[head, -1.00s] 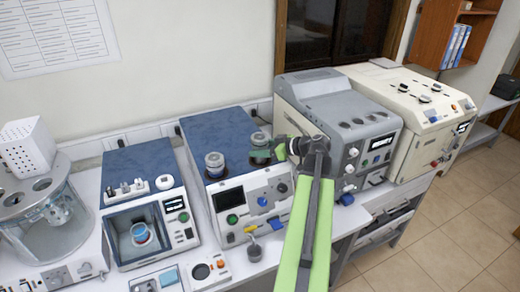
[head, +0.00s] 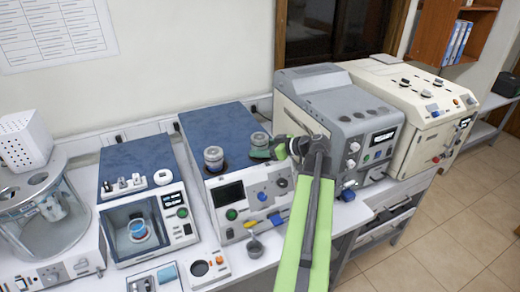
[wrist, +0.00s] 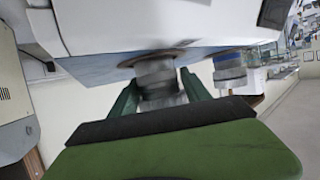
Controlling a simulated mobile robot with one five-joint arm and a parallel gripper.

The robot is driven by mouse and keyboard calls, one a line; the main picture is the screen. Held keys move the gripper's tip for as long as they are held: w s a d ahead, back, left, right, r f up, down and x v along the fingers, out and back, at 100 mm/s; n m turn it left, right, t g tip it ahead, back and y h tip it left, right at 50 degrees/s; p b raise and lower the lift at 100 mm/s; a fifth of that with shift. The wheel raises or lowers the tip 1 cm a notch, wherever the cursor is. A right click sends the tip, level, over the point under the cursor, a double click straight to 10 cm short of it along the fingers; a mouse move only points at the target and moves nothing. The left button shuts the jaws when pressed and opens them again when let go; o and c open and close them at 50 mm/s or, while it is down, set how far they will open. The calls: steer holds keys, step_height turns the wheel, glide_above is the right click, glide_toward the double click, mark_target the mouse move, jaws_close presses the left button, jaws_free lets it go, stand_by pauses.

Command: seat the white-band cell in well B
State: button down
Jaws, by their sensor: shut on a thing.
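My gripper (head: 263,153) is at the right-hand well on top of the blue-topped tester. It is shut on a pale grey-white cell (wrist: 156,72), which also shows behind the fingers in the head view (head: 259,139). In the wrist view the cell's end meets the dark ring (wrist: 150,57) of the well, and a finger stands on each side of it. I cannot tell how deep it sits, nor read its band or the well's letter. A second cell (head: 213,158) stands upright in the left-hand well, apart from my gripper; the wrist view also shows it (wrist: 230,70).
A grey machine (head: 335,110) stands close on the right, with a cream machine (head: 430,110) beyond it. A smaller blue-topped unit (head: 140,160) is on the left. A small grey cup (head: 255,248) is on the bench in front of the tester.

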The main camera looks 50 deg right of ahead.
steer(key=shift+f, duration=0.3)
steer(key=shift+f, duration=0.1)
steer(key=shift+f+b, duration=0.15)
steer(key=shift+b, duration=0.25)
steer(key=shift+c, duration=2.1)
jaws_free()
steer(key=shift+s, duration=0.1)
steer(key=p+v, duration=0.6)
steer(key=v, duration=1.1)
steer(key=shift+s+p, duration=0.15)
steer(key=shift+p, duration=0.2)
